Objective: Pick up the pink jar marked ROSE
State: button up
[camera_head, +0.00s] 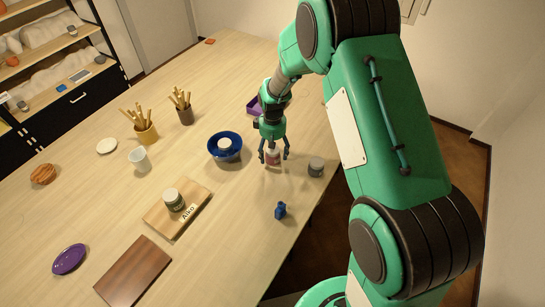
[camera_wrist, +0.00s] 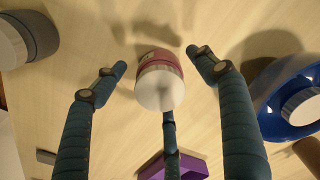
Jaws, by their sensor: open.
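The pink jar (camera_head: 273,157) with a white lid stands on the wooden table near its right edge; its lettering is too small to read in the head view. In the wrist view the jar (camera_wrist: 159,80) appears between the fingers, white lid toward the camera. My gripper (camera_head: 273,156) is open, pointing down over the jar, with fingers spread around it. In the wrist view, gaps show between the jar and the fingertips of my gripper (camera_wrist: 160,75).
A blue bowl (camera_head: 225,147) holding a white-lidded jar is close on the left. A small blue object (camera_head: 281,210) lies nearer. A purple tray (camera_head: 254,107) is behind. A board marked Aiko (camera_head: 160,223) carries another jar.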

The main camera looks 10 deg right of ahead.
jog(key=c, duration=1.4)
jog(key=shift+r, duration=0.1)
jog(key=shift+c, duration=0.2)
jog(key=shift+r, duration=0.5)
jog(key=shift+s+r, duration=0.15)
jog(key=shift+r, duration=0.5)
jog(key=shift+s+r, duration=0.15)
jog(key=shift+r, duration=0.45)
jog(key=s+r, duration=0.1)
jog(key=s, duration=1.4)
jog(key=shift+s+d+r, duration=0.15)
jog(key=shift+d+r, duration=0.05)
jog(key=shift+d, duration=0.25)
